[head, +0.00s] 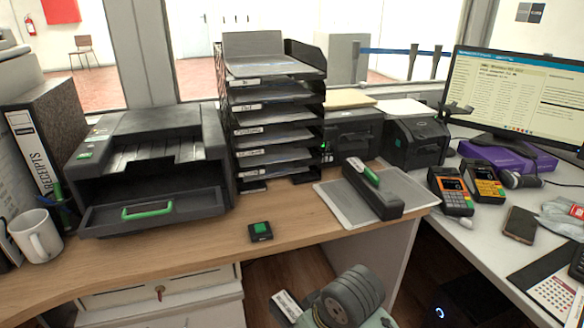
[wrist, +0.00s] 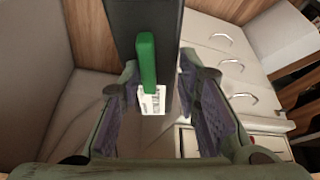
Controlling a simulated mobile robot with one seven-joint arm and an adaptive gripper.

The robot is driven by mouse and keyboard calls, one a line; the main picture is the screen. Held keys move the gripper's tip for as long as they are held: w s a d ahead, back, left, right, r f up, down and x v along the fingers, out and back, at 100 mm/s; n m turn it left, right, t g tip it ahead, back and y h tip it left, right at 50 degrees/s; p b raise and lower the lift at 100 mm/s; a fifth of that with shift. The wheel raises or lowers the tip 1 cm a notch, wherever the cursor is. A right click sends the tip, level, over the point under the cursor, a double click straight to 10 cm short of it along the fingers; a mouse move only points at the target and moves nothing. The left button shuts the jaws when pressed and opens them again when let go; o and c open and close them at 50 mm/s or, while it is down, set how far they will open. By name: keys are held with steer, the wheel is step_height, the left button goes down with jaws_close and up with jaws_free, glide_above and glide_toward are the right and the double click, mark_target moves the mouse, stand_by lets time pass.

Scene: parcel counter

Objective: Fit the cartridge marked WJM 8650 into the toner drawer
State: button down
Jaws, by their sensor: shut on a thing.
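In the wrist view my gripper (wrist: 158,98) has its two dark-padded fingers on either side of a black cartridge (wrist: 168,40) and is shut on it. The cartridge has a green strip (wrist: 147,62) and a white label (wrist: 152,100); the label is too small to read. In the head view a dark printer (head: 150,140) stands at the left of the wooden counter. Its front drawer (head: 185,215), with a green handle (head: 148,209), sticks out towards me. Another dark cartridge-like block (head: 372,196) with a green strip lies on papers at the counter's right end.
A small black block with a green top (head: 260,231) lies on the counter before the paper trays (head: 275,110). A white mug (head: 36,236) and a RECEIPTS binder (head: 45,150) stand left of the printer. Card terminals (head: 451,190) are on the right desk. Counter space before the drawer is clear.

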steer(key=w+a+f+m+h, duration=0.15)
steer(key=w+f+m, duration=0.25)
steer(key=f, duration=1.1)
steer(key=w+a+f+m+h, duration=0.1)
steer(key=w+a+f+m, duration=0.2)
steer(key=f, duration=1.2)
steer(key=w+a+r, duration=0.2)
steer(key=w+r, duration=0.8)
steer(key=w, duration=0.1)
steer(key=s+d+f, duration=0.3)
steer(key=s+f, duration=0.6)
steer(key=shift+s+f+t, duration=0.15)
steer(key=shift+s+t, duration=0.25)
steer(key=shift+d, duration=0.1)
